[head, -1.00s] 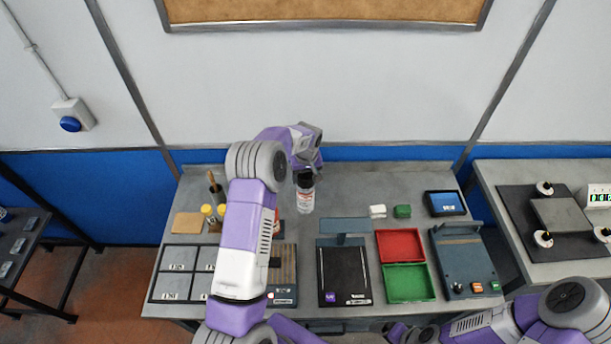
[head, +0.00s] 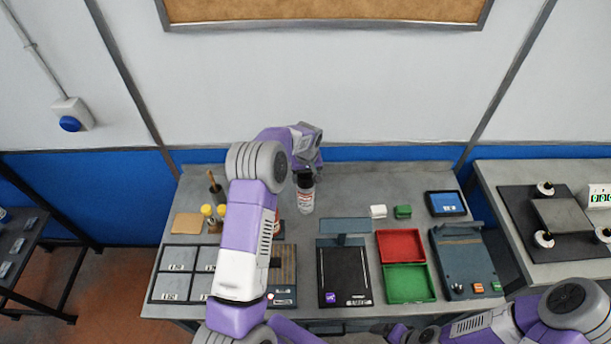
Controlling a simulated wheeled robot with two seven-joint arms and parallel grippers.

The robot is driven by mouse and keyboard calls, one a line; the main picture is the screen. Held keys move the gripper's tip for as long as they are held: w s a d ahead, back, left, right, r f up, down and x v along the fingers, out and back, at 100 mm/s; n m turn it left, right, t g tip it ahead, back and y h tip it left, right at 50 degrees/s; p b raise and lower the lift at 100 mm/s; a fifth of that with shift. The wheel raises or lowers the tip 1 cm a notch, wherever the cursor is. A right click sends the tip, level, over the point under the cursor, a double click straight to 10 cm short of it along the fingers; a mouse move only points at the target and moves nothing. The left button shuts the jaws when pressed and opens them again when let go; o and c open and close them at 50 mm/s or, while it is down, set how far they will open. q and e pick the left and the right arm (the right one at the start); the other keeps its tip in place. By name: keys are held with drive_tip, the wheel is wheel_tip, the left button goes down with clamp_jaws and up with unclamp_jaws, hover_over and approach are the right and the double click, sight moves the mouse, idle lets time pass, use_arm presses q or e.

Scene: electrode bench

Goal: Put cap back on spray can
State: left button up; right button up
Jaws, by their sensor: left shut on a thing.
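The spray can (head: 306,201) is white with red print and stands upright in the head view, near the back of the bench. Its dark cap (head: 305,180) shows at its top. My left gripper (head: 306,170) reaches over from the left and is shut at the can's top, on the dark cap. The fingertips are small and partly hidden, so I cannot tell if the cap is fully seated. I cannot tell whether the can's base touches the bench. My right gripper (head: 400,332) is at the bottom edge, partly cut off, its jaws unclear.
The grey bench (head: 345,184) is clear behind the can. A black scale-like device (head: 345,272) stands in front of it. Red (head: 400,244) and green (head: 408,283) trays lie right. A red-and-white item (head: 277,226) is half hidden by my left arm.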

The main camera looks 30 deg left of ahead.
use_arm(q)
drive_tip(key=o, duration=1.2)
drive_tip(key=shift+r, duration=0.15)
drive_tip(key=shift+r+p, duration=1.8)
drive_tip(key=shift+r, duration=1.6)
drive_tip(key=shift+c, duration=0.3)
clamp_jaws()
